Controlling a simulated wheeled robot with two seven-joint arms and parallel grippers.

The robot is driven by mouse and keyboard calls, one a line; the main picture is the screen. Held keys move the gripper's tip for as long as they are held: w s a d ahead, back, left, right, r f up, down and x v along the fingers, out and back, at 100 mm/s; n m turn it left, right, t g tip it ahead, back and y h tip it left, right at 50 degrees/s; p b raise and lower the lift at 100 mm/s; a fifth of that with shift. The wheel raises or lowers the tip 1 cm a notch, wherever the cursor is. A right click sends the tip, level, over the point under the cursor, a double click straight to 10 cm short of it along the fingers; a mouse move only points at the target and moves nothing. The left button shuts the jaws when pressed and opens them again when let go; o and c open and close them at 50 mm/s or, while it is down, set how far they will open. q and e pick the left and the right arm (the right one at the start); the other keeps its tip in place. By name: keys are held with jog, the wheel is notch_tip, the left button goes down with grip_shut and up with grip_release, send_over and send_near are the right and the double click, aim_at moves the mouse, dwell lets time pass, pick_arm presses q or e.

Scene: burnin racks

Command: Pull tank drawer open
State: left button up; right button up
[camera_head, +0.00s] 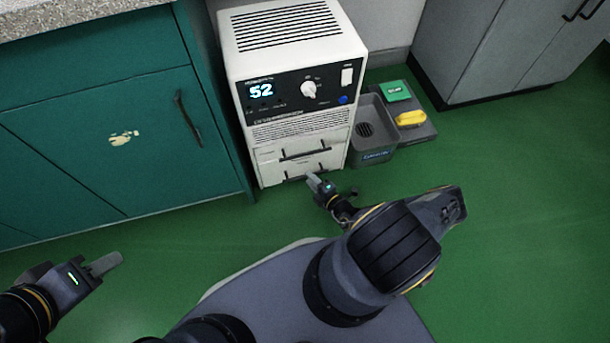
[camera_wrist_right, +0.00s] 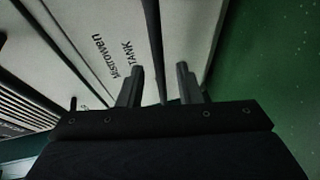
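The white machine (camera_head: 290,80) has two drawers low on its front, each with a dark bar handle. The lower drawer's handle (camera_head: 295,178) is partly hidden by my right gripper (camera_head: 314,181). Both drawers look flush with the front. In the right wrist view, a panel lettered TANK (camera_wrist_right: 122,55) is close by. A dark bar (camera_wrist_right: 154,45) runs between the two spread fingers of my right gripper (camera_wrist_right: 160,84); contact cannot be told. My left gripper (camera_head: 104,264) is far to the left over the floor, seen side-on, with nothing visible in it.
A grey bin (camera_head: 373,152) stands right of the machine, beside a dark tray (camera_head: 420,129) with a yellow item (camera_head: 411,118) and a green box (camera_head: 396,90). A teal cabinet (camera_head: 90,150) is on the left. Green floor (camera_head: 520,220) is clear at right.

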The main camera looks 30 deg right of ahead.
jog(key=shift+b+x, duration=0.35)
jog(key=shift+x, duration=1.25)
jog(key=shift+c, duration=0.4)
grip_shut()
